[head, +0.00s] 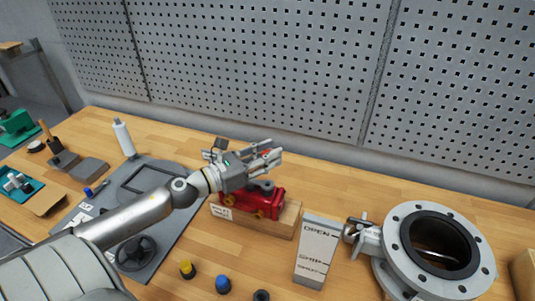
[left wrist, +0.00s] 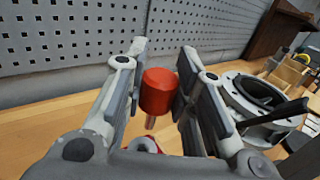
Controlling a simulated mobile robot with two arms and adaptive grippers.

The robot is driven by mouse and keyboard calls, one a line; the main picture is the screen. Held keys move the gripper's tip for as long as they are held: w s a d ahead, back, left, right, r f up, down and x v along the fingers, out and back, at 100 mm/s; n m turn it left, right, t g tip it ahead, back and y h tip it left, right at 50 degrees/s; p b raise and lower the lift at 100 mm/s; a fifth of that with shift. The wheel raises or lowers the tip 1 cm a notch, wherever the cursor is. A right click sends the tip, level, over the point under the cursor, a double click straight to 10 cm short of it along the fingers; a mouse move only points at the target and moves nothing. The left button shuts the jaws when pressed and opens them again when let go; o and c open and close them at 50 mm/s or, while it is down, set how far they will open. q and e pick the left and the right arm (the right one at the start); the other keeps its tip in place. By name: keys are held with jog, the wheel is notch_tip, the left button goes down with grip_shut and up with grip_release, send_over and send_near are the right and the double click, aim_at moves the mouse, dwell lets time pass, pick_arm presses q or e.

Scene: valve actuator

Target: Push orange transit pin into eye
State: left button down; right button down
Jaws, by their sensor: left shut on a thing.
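The orange transit pin (left wrist: 159,92) shows in the left wrist view as an orange-red cylindrical head with a thin shaft pointing down. My left gripper (head: 272,152) is shut on its head, with a finger on each side. In the head view the fingers hide most of the pin. The red actuator (head: 268,205) lies below the gripper on a wooden block (head: 265,228). A red and pale part (left wrist: 146,145) shows below the shaft in the wrist view. I cannot tell whether the shaft is in the eye. My right gripper is not in view.
A grey sign block (head: 318,252) and a flanged valve (head: 437,250) stand to the right. Yellow (head: 187,269) and blue (head: 222,284) capped pieces stand in front. A white bottle (head: 123,138) and a grey mat (head: 150,210) are left. A perforated wall (head: 260,70) closes the back.

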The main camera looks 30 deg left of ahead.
aim_at(265, 186)
pick_arm(q)
notch_tip(265, 186, down, 3)
jog(key=shift+f+b, duration=0.15)
jog(key=shift+b, duration=0.95)
jog(key=shift+f+b, duration=2)
jog(key=shift+f, duration=0.2)
jog(key=c, duration=1.1)
grip_release()
jog(key=shift+s+a, duration=0.15)
jog(key=shift+s, duration=0.35)
jog(key=v, duration=1.1)
